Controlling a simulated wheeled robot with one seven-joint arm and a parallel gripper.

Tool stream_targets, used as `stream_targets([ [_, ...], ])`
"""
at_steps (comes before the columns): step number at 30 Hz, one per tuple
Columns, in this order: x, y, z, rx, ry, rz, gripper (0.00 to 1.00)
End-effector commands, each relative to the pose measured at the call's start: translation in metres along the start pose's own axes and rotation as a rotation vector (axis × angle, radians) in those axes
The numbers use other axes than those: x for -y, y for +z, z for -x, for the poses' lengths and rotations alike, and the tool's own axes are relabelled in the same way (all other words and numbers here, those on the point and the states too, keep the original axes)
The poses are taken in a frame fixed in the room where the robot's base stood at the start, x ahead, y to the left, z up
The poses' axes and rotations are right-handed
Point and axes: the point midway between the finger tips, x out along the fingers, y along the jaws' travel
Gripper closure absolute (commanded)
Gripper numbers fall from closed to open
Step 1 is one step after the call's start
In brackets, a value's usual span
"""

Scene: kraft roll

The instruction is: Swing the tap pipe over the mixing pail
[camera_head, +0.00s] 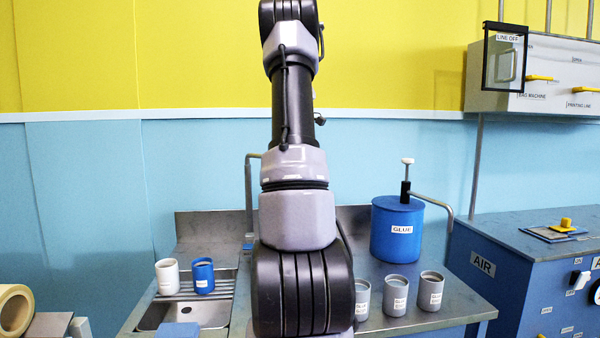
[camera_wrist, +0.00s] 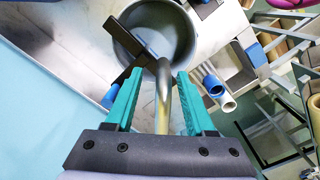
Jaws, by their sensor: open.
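In the wrist view my gripper (camera_wrist: 161,74) is open, with teal fingers spread apart. The metal tap pipe (camera_wrist: 164,98) lies between them in the picture, with visible gaps on both sides. The round grey mixing pail (camera_wrist: 182,32) shows beyond the fingertips, and the pipe's far end overlaps its near rim in this view. A dark bar crosses the pail's left part. In the head view the upright part of the tap pipe (camera_head: 248,195) shows just left of my arm. My arm hides the gripper and the pail there.
A white cup (camera_head: 167,277) and a blue cup (camera_head: 203,276) stand by the sink (camera_head: 215,314). Several grey cups (camera_head: 397,296) and the blue glue pot (camera_head: 383,240) stand right of my arm. A blue air cabinet (camera_head: 510,285) is further right.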

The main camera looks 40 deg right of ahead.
Motion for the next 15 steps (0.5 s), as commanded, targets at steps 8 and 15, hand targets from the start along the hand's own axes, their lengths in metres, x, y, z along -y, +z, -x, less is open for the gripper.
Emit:
stream_targets([
  [8, -0.001, 0.0, 0.054, -0.002, 0.004, -0.001, 0.45],
  [15, -0.001, 0.0, 0.072, -0.002, 0.003, 0.0, 0.45],
])
